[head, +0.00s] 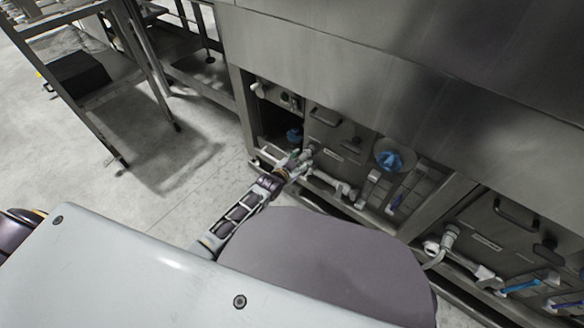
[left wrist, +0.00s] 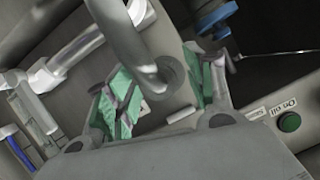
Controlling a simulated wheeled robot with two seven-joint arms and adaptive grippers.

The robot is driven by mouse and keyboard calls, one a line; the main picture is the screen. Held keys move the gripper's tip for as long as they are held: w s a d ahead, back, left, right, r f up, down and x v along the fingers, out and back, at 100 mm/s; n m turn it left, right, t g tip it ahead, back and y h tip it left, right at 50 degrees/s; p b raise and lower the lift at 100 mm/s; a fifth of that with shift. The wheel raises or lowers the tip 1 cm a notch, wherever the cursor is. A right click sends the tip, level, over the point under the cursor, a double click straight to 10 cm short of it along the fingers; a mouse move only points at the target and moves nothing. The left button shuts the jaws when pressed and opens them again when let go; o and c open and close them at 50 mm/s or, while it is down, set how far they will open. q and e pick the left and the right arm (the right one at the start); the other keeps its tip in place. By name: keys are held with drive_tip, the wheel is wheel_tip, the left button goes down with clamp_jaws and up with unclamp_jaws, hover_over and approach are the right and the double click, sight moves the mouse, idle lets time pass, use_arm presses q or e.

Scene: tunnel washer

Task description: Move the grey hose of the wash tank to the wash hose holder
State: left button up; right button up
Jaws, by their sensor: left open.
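My left gripper (head: 294,163) is at the low front of the washer, close to the grey hose (head: 309,151). In the left wrist view the grey hose (left wrist: 128,40) curves down between the two green-padded fingers of the left gripper (left wrist: 162,95). The fingers are apart, and I cannot tell whether either touches the hose. I cannot pick out the wash hose holder for certain. My right gripper is not in view.
A blue valve knob (head: 389,160) and pipework sit right of the gripper. Another pale hose (head: 450,235) hangs farther right. A dark open bay (head: 276,125) is behind the gripper. A metal rack (head: 95,85) stands left, with clear floor (head: 160,215) before it.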

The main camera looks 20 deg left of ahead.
use_arm(q)
drive_tip(key=v, duration=1.1)
drive_tip(key=shift+s, duration=0.35)
drive_tip(key=shift+a+r, duration=0.1)
drive_tip(key=shift+r, duration=0.05)
idle(0.7)
